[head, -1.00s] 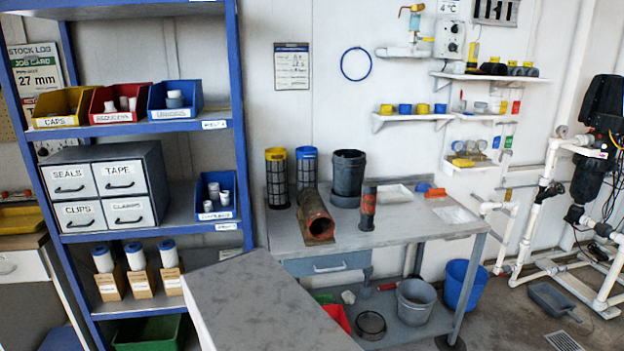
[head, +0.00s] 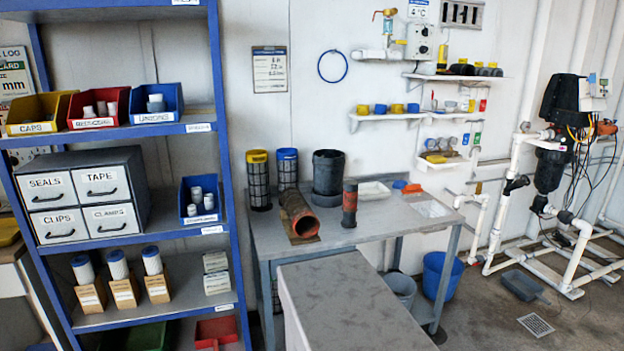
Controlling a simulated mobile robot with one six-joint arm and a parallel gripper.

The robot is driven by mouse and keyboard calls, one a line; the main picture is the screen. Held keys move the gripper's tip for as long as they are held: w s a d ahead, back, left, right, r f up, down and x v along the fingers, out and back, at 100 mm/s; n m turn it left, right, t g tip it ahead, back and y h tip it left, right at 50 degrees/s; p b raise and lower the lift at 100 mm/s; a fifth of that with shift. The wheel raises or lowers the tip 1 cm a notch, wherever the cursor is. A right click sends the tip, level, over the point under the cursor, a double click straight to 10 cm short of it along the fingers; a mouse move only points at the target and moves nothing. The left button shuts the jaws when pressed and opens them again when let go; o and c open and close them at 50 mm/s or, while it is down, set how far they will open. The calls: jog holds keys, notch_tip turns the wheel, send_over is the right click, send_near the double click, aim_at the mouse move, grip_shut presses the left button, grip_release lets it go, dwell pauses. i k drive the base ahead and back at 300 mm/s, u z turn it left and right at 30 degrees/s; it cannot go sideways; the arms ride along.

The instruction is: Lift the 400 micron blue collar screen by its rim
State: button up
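The blue collar screen (head: 287,171) is a dark mesh cylinder with a blue rim. It stands upright at the back left of the grey workbench (head: 375,235), against the wall. A similar screen with a yellow collar (head: 258,182) stands just left of it. A dark grey canister (head: 328,176) stands to its right. The micron marking is too small to read. My gripper is not in view.
A dark cylinder with orange-red bands (head: 349,203) stands near the bench's middle. A blue shelf rack (head: 232,165) rises close on the left. A grey-topped surface (head: 350,300) fills the lower middle, before the bench.

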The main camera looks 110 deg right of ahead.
aim_at(287, 157)
jog(key=u, duration=0.9)
jog(key=k, duration=0.1)
jog(key=z, duration=2.15)
jog(key=k, duration=0.25)
jog(key=z, duration=2.25)
jog(key=k, duration=0.65)
jog(key=u, duration=0.35)
jog(key=i, duration=0.55)
jog(key=u, duration=0.05)
